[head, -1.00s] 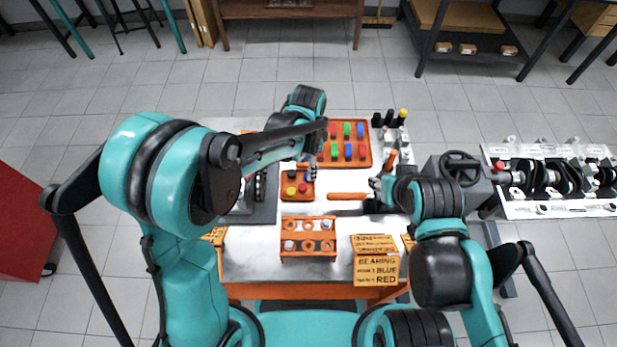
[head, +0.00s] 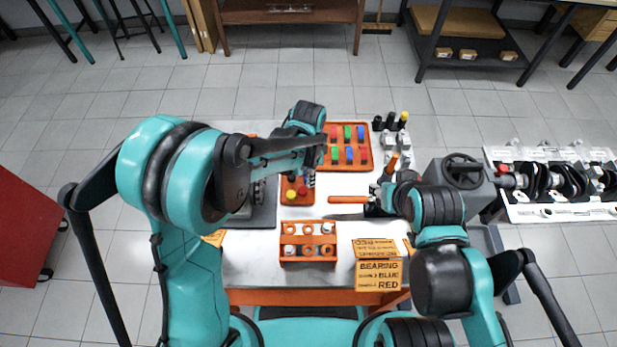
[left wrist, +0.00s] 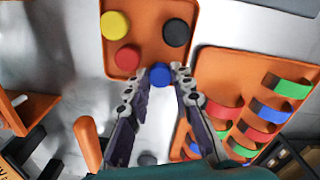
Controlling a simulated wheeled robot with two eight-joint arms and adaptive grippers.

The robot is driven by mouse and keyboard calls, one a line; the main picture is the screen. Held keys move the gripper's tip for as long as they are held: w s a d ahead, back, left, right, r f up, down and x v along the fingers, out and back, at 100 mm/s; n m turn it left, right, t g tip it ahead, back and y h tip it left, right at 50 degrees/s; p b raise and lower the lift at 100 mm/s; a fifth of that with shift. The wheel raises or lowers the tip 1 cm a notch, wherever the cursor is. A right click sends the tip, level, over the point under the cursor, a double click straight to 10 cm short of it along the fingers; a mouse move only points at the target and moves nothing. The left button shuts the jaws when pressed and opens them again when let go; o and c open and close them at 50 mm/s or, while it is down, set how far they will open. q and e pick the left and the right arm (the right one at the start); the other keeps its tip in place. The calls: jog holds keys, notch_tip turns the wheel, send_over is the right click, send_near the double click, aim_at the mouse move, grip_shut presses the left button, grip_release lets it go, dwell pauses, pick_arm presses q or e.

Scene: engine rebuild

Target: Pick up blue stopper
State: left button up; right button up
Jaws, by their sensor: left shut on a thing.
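The blue stopper (left wrist: 160,75) is round and sits between the fingertips of my left gripper (left wrist: 159,78) in the left wrist view. That gripper is shut on it. The stopper overlaps the edge of the orange stopper tray (left wrist: 147,45); I cannot tell whether it is clear of the tray. Yellow (left wrist: 115,25), red (left wrist: 127,57) and black (left wrist: 176,32) stoppers stand in the tray. In the head view my left gripper (head: 309,179) is at the tray's right side and the blue stopper is not clearly visible. My right gripper (head: 376,207) is partly hidden by its arm.
An orange tray of coloured bearing shells (head: 347,168) lies behind the stopper tray. An orange-handled tool (head: 347,199) lies to the right. An orange holder (head: 308,254) and yellow label cards (head: 377,275) are at the front. Bare table shows between them.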

pick_arm(q)
jog(key=shift+r, duration=0.6)
jog(key=r+p, duration=0.1)
jog(key=r, duration=0.1)
jog(key=d+r+p, duration=0.1)
jog(key=r, duration=0.1)
jog(key=shift+d, duration=0.1)
jog(key=d+r+p, duration=0.3)
jog(key=d+r, duration=0.2)
jog(key=d, duration=0.5)
jog(key=shift+d+r, duration=0.25)
jog(key=shift+r, duration=0.15)
jog(key=shift+s+f, duration=0.1)
jog(key=shift+s, duration=0.1)
